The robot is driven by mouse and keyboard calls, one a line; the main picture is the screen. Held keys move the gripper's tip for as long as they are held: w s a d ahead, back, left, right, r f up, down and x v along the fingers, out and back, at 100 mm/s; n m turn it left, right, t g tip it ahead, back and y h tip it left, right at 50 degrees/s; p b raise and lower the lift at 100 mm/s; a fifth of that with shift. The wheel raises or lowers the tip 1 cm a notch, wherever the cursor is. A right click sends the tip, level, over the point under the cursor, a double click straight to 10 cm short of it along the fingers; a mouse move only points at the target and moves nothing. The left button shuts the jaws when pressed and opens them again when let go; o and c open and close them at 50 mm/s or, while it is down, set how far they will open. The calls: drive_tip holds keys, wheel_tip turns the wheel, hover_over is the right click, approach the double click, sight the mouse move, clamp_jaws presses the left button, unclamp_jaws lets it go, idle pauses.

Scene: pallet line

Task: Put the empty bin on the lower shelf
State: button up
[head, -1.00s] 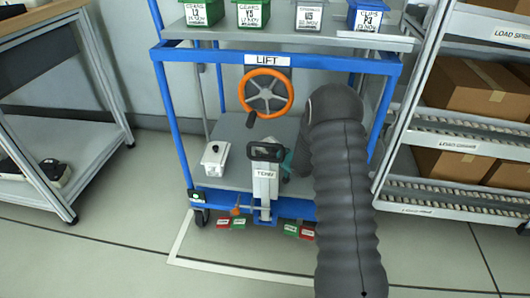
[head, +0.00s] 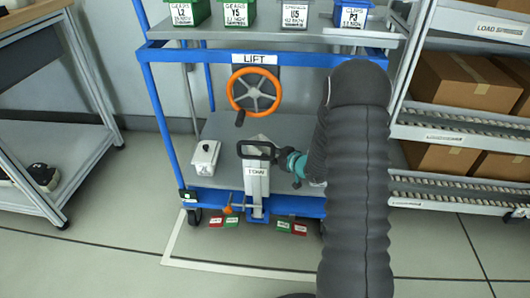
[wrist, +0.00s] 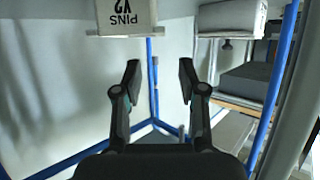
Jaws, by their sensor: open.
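The blue-framed cart has a grey lower shelf (head: 300,127) below an orange handwheel. The cart's upper shelf (head: 225,32) bears two green bins (head: 189,12), a white-grey bin (head: 295,14) and a blue bin (head: 351,16). My gripper (wrist: 158,80) is open with nothing between its fingers. A pale bin labelled PINS Y2 (wrist: 122,14) shows upside down beyond the fingertips, apart from them. In the head view my arm hides most of the gripper, beside a white post.
The white post (head: 257,182) with a black loop handle stands at the cart's front. A rack with brown cartons (head: 465,83) is at right, a bench (head: 75,110) at left. Red and green tags (head: 284,226) show below the cart. Floor in front is clear.

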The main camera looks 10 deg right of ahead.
drive_tip(key=s+d+r+m+g+h, duration=0.15)
drive_tip(key=s+r+h, duration=0.3)
drive_tip(key=r, duration=0.55)
drive_tip(key=s+d+r+m+h, duration=0.25)
drive_tip(key=s+r, duration=0.35)
drive_tip(key=r, duration=0.4)
drive_tip(key=s+a+r+g, duration=0.1)
drive_tip(key=s+a, duration=0.1)
drive_tip(key=s, duration=0.7)
drive_tip(key=s+a+r+m+g, duration=0.1)
drive_tip(key=s+a+r+g, duration=0.1)
drive_tip(key=s, duration=0.8)
drive_tip(key=s+a+r+g, duration=0.2)
drive_tip(key=s+a, duration=0.1)
drive_tip(key=s, duration=0.7)
drive_tip(key=shift+m+y, duration=0.3)
drive_tip(key=shift+y, duration=0.1)
drive_tip(key=shift+d, duration=0.1)
